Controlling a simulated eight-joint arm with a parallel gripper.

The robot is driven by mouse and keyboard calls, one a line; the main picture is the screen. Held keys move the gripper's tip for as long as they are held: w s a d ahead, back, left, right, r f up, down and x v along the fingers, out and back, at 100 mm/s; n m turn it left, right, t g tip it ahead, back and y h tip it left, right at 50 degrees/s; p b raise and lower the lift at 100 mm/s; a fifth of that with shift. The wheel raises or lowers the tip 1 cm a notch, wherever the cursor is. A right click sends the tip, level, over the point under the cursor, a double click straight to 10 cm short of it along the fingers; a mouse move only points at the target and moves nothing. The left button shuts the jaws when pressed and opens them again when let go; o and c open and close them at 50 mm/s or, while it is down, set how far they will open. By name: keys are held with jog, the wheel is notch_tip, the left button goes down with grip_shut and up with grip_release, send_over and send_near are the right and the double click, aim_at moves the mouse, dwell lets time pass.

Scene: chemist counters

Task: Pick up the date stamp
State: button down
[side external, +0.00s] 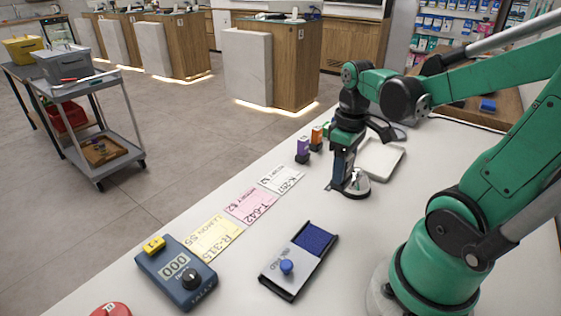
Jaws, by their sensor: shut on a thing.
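My gripper (350,183) points down at the right of the white counter, beside the shallow white tray. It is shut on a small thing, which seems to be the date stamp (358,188). Only a pale, rounded lower part with dark edges shows; the fingers hide the rest. It is low, close to the counter top, and I cannot tell whether it touches it.
The shallow white tray (381,157) lies just behind my gripper. A blue ink pad (315,238), paper cards (250,206) and a blue counter device (177,272) lie nearer.

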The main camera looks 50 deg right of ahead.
notch_tip(320, 180, up, 13)
jog(key=shift+f, duration=0.2)
jog(key=c, duration=0.9)
grip_release()
jog(key=c, duration=0.4)
jog(key=shift+a+f, duration=1.65)
jog(key=shift+f, duration=1.35)
jog(key=shift+a+f, duration=1.6)
jog(key=shift+f, duration=1.35)
jog(key=shift+a+f, duration=1.65)
jog(key=shift+f, duration=1.35)
